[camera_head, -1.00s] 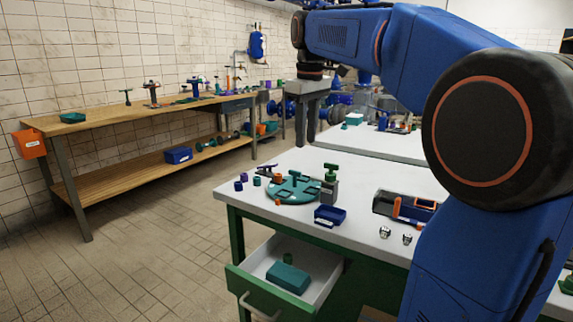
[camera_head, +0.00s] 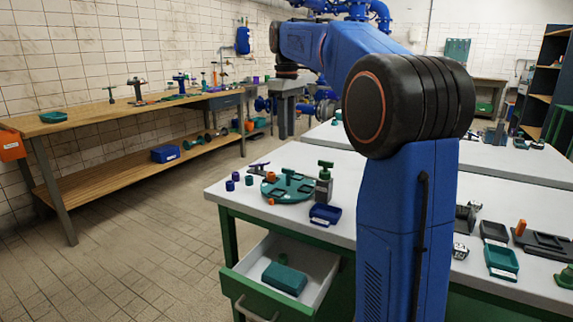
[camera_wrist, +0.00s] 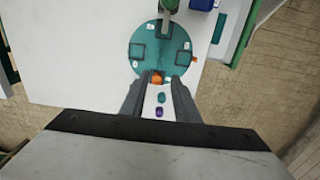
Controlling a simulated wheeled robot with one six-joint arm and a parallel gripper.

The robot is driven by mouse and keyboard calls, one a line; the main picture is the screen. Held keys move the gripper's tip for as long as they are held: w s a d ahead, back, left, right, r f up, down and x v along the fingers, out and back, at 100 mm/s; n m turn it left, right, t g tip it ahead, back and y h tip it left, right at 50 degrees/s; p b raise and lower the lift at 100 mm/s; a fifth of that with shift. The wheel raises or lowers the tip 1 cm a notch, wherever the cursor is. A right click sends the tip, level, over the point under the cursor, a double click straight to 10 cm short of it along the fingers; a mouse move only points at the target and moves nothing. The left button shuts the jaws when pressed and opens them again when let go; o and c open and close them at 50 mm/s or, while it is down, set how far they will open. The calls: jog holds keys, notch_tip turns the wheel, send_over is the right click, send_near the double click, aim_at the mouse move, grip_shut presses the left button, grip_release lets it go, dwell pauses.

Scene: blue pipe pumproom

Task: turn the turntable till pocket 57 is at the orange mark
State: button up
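The teal turntable (camera_head: 288,189) lies flat on the white worktop and has several square pockets. It also shows in the wrist view (camera_wrist: 150,62), with small white labels beside the pockets that are too small to read. An orange piece (camera_wrist: 156,78) shows at its rim between my fingertips; I cannot tell if it is the orange mark. In the head view an orange piece (camera_head: 270,177) stands at the turntable's far left edge. My gripper (camera_head: 285,135) points down above the worktop, apart from the turntable. In the wrist view its fingers (camera_wrist: 160,80) are spread, with nothing held.
A green-topped block (camera_head: 324,184) stands right of the turntable and a blue bin (camera_head: 325,215) in front. Small purple and teal cylinders (camera_head: 235,180) stand to its left. An open drawer (camera_head: 281,277) juts out below. Several trays (camera_head: 500,262) are farther right.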

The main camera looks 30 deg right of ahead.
aim_at(287, 169)
notch_tip(287, 169, down, 12)
jog(key=shift+r, duration=0.15)
dwell(0.3)
grip_shut()
